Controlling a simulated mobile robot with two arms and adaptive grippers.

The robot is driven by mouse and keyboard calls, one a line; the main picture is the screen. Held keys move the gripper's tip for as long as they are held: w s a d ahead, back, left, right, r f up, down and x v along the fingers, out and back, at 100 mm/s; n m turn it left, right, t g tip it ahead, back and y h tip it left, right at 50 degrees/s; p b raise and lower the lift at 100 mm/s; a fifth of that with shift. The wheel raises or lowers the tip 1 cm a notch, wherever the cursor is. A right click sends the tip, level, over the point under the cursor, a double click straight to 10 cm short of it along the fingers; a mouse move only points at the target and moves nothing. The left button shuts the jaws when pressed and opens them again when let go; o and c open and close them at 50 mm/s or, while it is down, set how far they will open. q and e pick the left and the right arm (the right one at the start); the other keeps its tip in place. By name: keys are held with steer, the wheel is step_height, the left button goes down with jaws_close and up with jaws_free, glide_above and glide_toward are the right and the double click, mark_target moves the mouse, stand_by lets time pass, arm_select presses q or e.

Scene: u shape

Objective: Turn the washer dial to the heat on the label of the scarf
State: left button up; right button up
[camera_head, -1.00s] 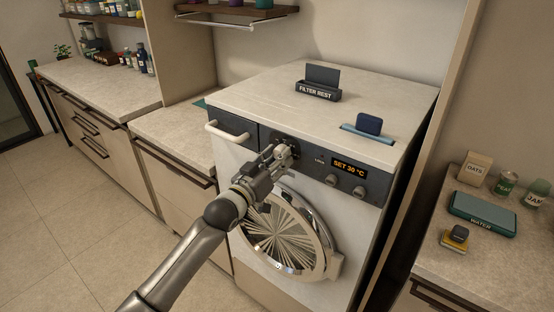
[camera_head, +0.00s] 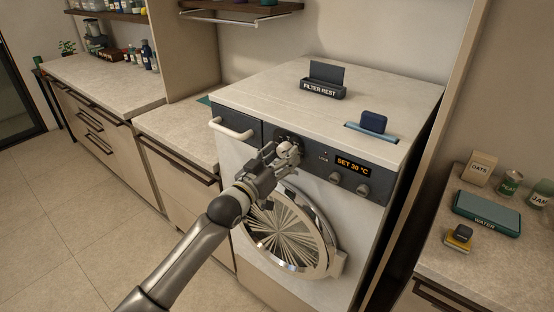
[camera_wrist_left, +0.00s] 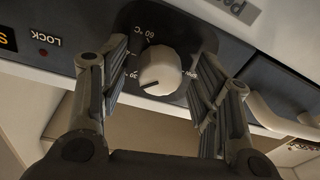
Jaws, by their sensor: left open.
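The washer (camera_head: 300,98) stands in the middle of the head view, with a dark control panel along its top front. Its display (camera_head: 353,166) reads SET 30 °C. The white dial (camera_wrist_left: 160,71) sits between the two fingers of my open left gripper (camera_wrist_left: 158,85) in the left wrist view. Its dark pointer mark faces lower left, and a 60 °C mark is above it. In the head view the left gripper (camera_head: 285,152) is at the panel, largely covering the dial. Whether the fingers touch the dial I cannot tell. No scarf or label is recognisable. My right gripper is not in view.
The round washer door (camera_head: 333,243) is below the gripper, and a white handle (camera_head: 232,129) is to its left. Two more knobs (camera_head: 335,178) sit under the display. A filter rest (camera_head: 323,88) stands on top. The right counter (camera_head: 440,258) holds several small items.

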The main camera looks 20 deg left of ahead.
arm_select(q)
steer(key=v, duration=1.2)
